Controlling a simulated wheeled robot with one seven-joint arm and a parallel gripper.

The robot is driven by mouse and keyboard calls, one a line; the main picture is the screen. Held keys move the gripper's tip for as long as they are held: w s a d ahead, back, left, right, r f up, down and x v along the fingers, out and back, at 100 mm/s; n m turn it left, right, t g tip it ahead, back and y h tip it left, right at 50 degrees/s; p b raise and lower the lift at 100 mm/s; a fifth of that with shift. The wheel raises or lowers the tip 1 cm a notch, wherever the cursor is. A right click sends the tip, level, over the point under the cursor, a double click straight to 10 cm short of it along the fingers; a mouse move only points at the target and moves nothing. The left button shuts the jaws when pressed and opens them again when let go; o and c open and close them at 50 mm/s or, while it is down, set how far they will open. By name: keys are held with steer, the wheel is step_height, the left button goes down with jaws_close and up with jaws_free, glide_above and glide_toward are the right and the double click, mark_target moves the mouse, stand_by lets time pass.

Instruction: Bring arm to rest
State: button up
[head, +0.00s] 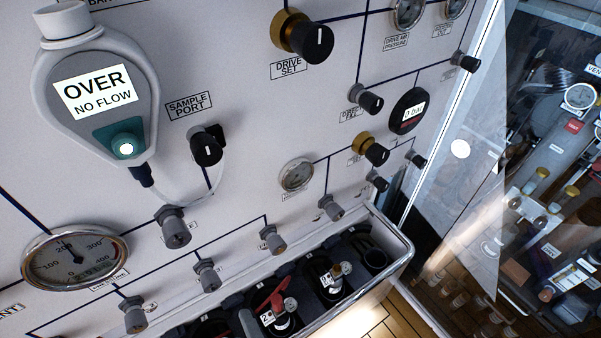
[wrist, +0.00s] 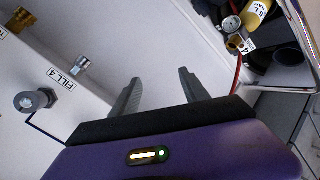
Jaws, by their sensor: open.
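My gripper (wrist: 158,86) shows only in the wrist view, with its two grey fingers spread apart and nothing between them. The purple wrist body (wrist: 215,150) has a small lit strip and a green light. The fingers point toward a bare pale surface. To their left in the wrist view is a panel part marked FILL 4 (wrist: 65,78), with a grey knob (wrist: 38,101) and a small metal fitting (wrist: 80,65). The arm and gripper do not show in the head view.
The fill panel (head: 225,60) carries gauges, knobs and an OVER NO FLOW analyser (head: 95,95). Below it a rack (head: 408,250) holds cylinders, one with a red lever (head: 272,300). A glass pane (head: 470,150) stands at the right. In the wrist view a yellow cylinder (wrist: 257,14) is at upper right.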

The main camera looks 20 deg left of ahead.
steer(key=s+d+r+m+t+h+b, duration=0.15)
steer(key=d+r+m+t, duration=0.3)
steer(key=d+m, duration=0.55)
steer(key=s+d+r+m+t+h+b, duration=0.1)
steer(key=s+d+r+m+t, duration=0.3)
steer(key=d, duration=1)
steer(key=s+d+r+m+g+h+b, duration=0.1)
steer(key=s+d+m+h, duration=0.5)
steer(key=d, duration=0.7)
steer(key=shift+s+r+m+g+b, duration=0.35)
steer(key=shift+s+r+g, duration=0.2)
steer(key=shift+s+r, duration=0.2)
steer(key=shift+f, duration=0.1)
steer(key=shift+c, duration=0.2)
